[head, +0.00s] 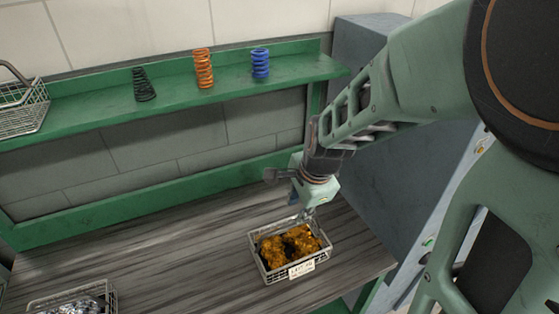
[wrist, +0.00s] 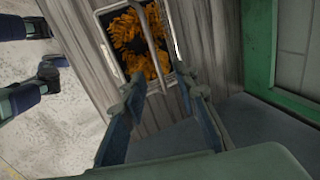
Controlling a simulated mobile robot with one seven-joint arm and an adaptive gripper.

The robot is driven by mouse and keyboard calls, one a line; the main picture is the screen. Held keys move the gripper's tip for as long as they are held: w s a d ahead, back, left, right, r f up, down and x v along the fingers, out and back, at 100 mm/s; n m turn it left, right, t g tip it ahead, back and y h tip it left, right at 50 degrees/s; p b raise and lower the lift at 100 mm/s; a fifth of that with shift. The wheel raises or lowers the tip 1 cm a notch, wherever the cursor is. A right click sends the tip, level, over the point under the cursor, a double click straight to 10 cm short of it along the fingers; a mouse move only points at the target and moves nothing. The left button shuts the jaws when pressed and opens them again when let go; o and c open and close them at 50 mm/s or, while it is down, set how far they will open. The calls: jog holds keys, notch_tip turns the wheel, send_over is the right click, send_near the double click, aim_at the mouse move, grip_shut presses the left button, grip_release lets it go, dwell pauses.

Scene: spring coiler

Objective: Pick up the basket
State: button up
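A wire basket (head: 258,262) filled with orange-gold pieces sits on the grey wood-grain worktop, with a white label on its front. My gripper (head: 308,212) is above the back edge of this basket, pointing down. In the wrist view the basket (wrist: 106,43) lies ahead of the fingers, with a thin handle bar running lengthwise over its contents.
A second wire basket (head: 112,299) with silvery pieces is at the lower left. Another basket (head: 28,118) stands on the green shelf (head: 110,107), beside black (head: 143,84), orange (head: 203,68) and blue (head: 260,64) springs. A grey cabinet (head: 357,60) stands at right. The worktop's middle is clear.

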aim_at(290, 226)
jog(key=shift+s+b+x, duration=0.2)
jog(key=shift+b+x, duration=1.1)
jog(key=shift+x, duration=0.6)
jog(key=shift+s+b+x, duration=0.15)
jog(key=shift+b+x, duration=1.1)
jog(key=shift+x, duration=0.65)
jog(key=shift+s+b+x, duration=0.2)
jog(key=shift+b+x, duration=1.1)
jog(key=shift+x, duration=0.6)
jog(key=shift+a, duration=0.1)
grip_shut()
